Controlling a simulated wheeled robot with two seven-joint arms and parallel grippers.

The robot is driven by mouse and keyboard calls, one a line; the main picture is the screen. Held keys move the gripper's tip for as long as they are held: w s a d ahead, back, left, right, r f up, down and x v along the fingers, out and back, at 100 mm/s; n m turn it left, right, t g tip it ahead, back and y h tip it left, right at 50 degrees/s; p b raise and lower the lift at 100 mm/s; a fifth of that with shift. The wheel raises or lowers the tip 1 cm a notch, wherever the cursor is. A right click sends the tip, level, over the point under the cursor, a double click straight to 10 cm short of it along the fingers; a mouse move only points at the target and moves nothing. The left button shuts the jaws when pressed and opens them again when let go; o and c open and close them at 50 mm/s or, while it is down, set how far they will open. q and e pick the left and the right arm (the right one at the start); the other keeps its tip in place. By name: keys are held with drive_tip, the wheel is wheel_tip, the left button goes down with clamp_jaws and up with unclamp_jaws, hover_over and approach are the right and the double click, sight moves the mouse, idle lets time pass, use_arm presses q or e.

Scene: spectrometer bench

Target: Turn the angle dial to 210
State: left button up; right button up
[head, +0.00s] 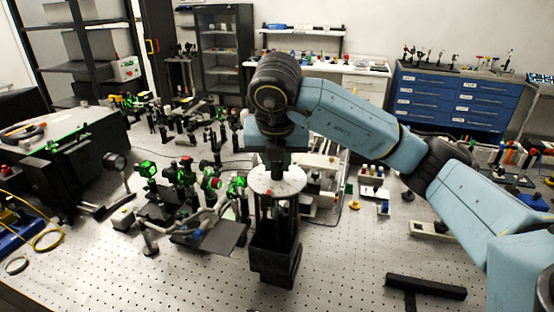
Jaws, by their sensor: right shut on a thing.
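The angle dial shows as a round white disc (287,186) on top of a dark post-like stand (274,262) in the middle of the bench. My right gripper (274,166) reaches down from above onto the centre of the dial and is shut on it. The gripper and wrist hide the dial's middle. The scale marks are too small to read, so I cannot tell the angle. My left gripper is not in view.
Green-lit optical mounts (148,170) and a dark flat plate (222,238) stand left of the dial. Small optics (372,178) stand to the right. A black T-shaped bar (426,287) lies at the front right. The perforated bench top (345,262) between is clear.

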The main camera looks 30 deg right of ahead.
idle(0.4)
drive_tip(key=o, duration=1)
drive_tip(key=shift+r, duration=0.1)
drive_tip(key=p+v, duration=0.3)
drive_tip(key=v, duration=1)
drive_tip(key=shift+r, duration=0.15)
